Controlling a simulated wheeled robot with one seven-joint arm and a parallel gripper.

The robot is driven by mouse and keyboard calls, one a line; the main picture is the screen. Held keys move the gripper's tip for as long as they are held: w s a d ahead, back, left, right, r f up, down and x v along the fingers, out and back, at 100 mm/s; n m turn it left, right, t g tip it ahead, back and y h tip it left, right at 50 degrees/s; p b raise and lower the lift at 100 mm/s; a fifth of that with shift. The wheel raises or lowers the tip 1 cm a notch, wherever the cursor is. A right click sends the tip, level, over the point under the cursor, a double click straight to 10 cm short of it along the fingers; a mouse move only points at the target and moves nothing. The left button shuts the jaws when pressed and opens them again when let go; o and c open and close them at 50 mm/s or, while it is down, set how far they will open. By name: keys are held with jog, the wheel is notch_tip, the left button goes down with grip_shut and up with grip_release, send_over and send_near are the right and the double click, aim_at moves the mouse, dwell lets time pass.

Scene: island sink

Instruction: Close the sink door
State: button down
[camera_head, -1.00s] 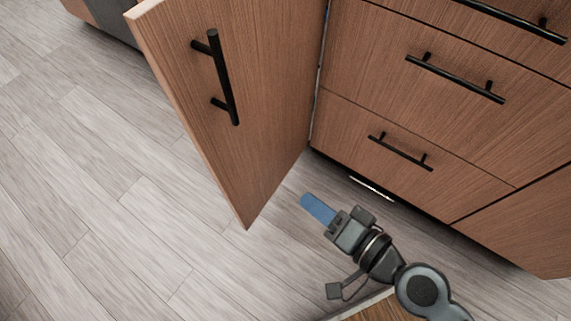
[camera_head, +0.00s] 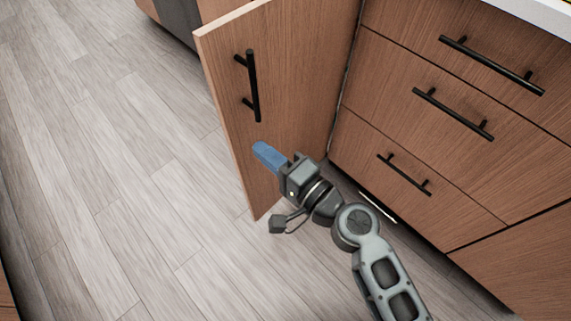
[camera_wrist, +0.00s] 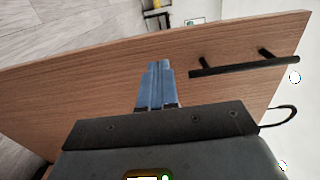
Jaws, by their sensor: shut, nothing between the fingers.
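The sink door (camera_head: 300,80) is a brown wood panel with a black bar handle (camera_head: 253,86). It stands swung open from the cabinet front, with its hinge side by the drawers. My gripper (camera_head: 262,152) has blue fingers that are shut and empty. It is in front of the door's handle-side face, below the handle. In the wrist view the fingers (camera_wrist: 160,68) point at the door panel (camera_wrist: 80,90), with the handle (camera_wrist: 245,66) to their right. I cannot tell whether the fingertips touch the panel.
Drawers (camera_head: 440,130) with black bar handles stand to the right of the door. The white counter edge (camera_head: 530,12) is at the top right. The grey plank floor (camera_head: 110,170) on the left is clear.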

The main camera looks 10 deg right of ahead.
aim_at(237, 130)
jog(key=shift+x, duration=2.7)
